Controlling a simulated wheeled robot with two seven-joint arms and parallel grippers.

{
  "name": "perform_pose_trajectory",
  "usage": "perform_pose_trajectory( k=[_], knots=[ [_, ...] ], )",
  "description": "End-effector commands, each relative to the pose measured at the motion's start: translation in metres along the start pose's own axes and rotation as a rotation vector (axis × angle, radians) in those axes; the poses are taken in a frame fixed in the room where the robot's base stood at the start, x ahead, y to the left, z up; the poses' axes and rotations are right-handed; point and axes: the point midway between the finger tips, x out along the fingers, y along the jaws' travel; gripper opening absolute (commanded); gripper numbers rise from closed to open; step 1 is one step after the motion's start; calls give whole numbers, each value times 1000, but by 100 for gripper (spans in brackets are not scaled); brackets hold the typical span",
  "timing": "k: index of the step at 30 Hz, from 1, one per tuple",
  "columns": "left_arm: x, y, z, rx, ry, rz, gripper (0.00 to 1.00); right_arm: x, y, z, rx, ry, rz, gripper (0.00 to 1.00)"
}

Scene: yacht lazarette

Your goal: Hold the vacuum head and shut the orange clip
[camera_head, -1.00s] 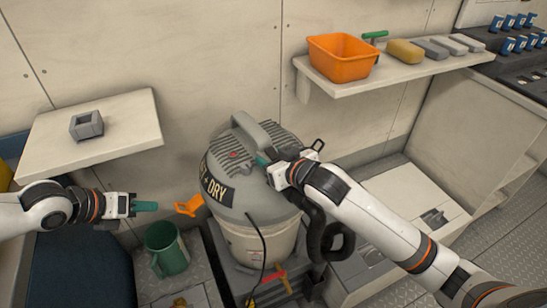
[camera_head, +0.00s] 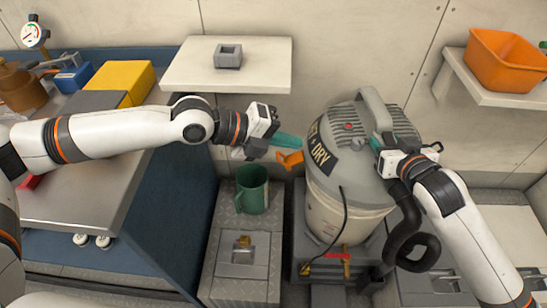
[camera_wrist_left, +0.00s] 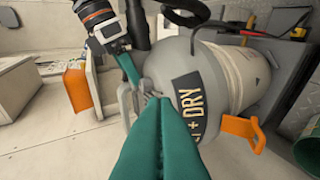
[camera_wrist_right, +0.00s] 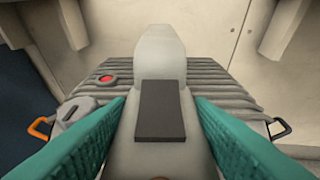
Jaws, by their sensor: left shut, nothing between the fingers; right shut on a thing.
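The grey vacuum head (camera_head: 345,150), with a dark "DRY" label, sits upright on its pale drum (camera_head: 335,215). My right gripper (camera_head: 376,145) is shut on the head's grey top handle (camera_head: 372,105); in the right wrist view its teal fingers stand either side of that handle (camera_wrist_right: 160,65). The orange clip (camera_head: 290,158) sticks outward from the head's left side, swung open; it also shows in the left wrist view (camera_wrist_left: 240,128). My left gripper (camera_head: 302,143) is shut and empty, its teal fingertips just above the clip beside the head. I cannot tell whether they touch.
A green mug (camera_head: 252,190) stands below the clip. A pale shelf (camera_head: 190,75) with a grey block (camera_head: 228,56) is above the left arm. A black hose (camera_head: 405,235) hangs at the drum's right. An orange bin (camera_head: 505,60) sits on the right shelf.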

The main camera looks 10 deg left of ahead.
Motion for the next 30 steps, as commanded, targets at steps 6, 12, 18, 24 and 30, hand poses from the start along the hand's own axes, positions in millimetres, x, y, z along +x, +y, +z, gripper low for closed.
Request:
perform_pose_trajectory(
  k=[6, 12, 18, 24, 30],
  knots=[
    [-22, 39, 8, -400, -23, 179, 0, 0, 0, -1, 1, 2, 0, 15],
    [-58, 64, 2, -753, -50, 327, 0, 0, 0, -1, 1, 3, 0, 15],
    [-104, 74, -10, -1084, -81, 463, 0, 0, 0, -1, 1, 3, 0, 15],
    [-146, 74, -19, -1335, -107, 570, 0, 0, 0, -1, 1, 3, 0, 15],
    [-170, 71, -14, -1559, -179, 633, 0, 0, 0, -1, 1, 3, 0, 15]
  ],
)
